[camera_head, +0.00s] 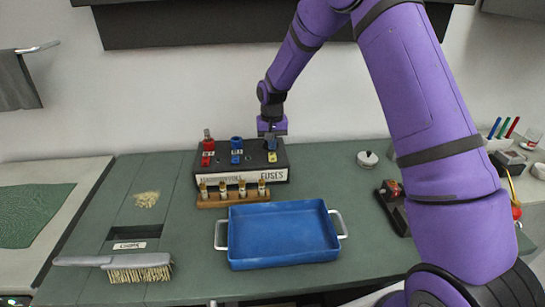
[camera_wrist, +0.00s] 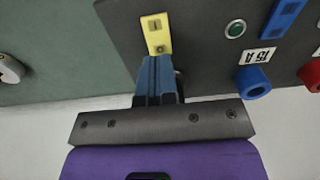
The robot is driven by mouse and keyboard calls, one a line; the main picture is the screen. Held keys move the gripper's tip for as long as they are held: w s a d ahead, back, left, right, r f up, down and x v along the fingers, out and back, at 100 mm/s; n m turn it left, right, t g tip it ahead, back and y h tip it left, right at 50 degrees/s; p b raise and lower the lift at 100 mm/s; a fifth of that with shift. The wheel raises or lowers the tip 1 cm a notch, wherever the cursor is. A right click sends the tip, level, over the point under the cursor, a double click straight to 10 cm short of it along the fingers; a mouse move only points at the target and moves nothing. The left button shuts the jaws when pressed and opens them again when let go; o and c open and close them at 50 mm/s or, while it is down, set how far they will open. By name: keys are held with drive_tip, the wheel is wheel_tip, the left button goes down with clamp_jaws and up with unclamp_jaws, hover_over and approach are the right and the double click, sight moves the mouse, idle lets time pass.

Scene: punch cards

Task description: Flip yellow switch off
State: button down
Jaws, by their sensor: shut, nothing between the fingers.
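The dark fuse box (camera_head: 240,176) stands at the back of the bench. Its yellow switch (camera_head: 272,157) is at the right end of the row, and it also shows as a yellow plate in the wrist view (camera_wrist: 155,33). My gripper (camera_head: 271,138) is over the box's back right part. In the wrist view my gripper's blue fingertips (camera_wrist: 155,62) are together and empty, right at the near edge of the yellow plate. I cannot tell whether they touch it. The fingers hide what lies just behind that switch. The switch's exact position is too small to tell.
A red switch (camera_head: 206,159) and a blue switch (camera_head: 236,157) sit left of the yellow one. A blue knob (camera_wrist: 253,82) and a green light (camera_wrist: 236,29) are beside my fingers. A wooden fuse rack (camera_head: 233,195) and a blue tray (camera_head: 282,235) stand in front.

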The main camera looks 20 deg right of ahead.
sight(272, 154)
drive_tip(key=shift+f, duration=1.3)
idle(0.9)
drive_tip(key=shift+r, duration=0.1)
drive_tip(key=shift+r, duration=3.45)
